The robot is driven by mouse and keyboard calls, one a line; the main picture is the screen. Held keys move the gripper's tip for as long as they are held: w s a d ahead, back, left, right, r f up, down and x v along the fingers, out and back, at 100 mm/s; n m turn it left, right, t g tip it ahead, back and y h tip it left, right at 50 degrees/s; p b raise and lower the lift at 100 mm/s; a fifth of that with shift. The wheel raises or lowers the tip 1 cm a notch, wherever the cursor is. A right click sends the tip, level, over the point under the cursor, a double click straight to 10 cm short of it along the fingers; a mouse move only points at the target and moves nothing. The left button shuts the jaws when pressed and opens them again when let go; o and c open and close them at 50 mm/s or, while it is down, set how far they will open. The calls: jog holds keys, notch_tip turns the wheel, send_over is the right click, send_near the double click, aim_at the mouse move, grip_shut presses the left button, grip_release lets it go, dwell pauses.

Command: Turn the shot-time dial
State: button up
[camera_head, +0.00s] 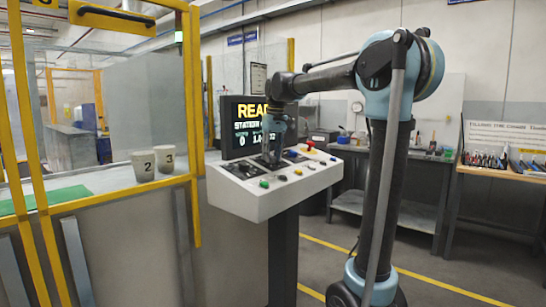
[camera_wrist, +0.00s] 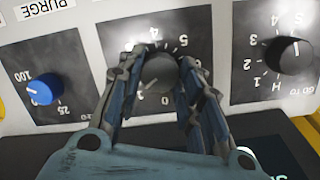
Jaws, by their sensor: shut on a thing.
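A dark round dial (camera_wrist: 161,72) sits on a black plate with numbers around it, in the middle of the wrist view. Its name label is not seen. My gripper (camera_wrist: 163,66) is shut on this dial, one finger on each side of it. In the head view my gripper (camera_head: 272,157) reaches down onto the sloped top of the white console (camera_head: 258,204), and it hides the dial there. The dial's pointer is hard to make out between the fingers.
In the wrist view a blue knob (camera_wrist: 41,90) lies left and a black knob (camera_wrist: 290,56) right, each on its own plate. Coloured buttons sit on the console, including a red one (camera_head: 310,143). A screen (camera_head: 243,118) stands behind. Two cups (camera_head: 144,166) stand left.

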aim_at(274, 159)
jog(key=n, duration=0.6)
jog(key=shift+s+t, duration=0.15)
jog(key=shift+t, duration=0.25)
dwell(0.3)
jog(key=o, duration=1.1)
jog(key=shift+c, duration=0.2)
notch_tip(274, 159, up, 12)
jog(key=s, duration=0.1)
jog(key=shift+s+d+f, duration=0.15)
jog(key=shift+s+d, duration=0.1)
jog(key=shift+d, duration=0.05)
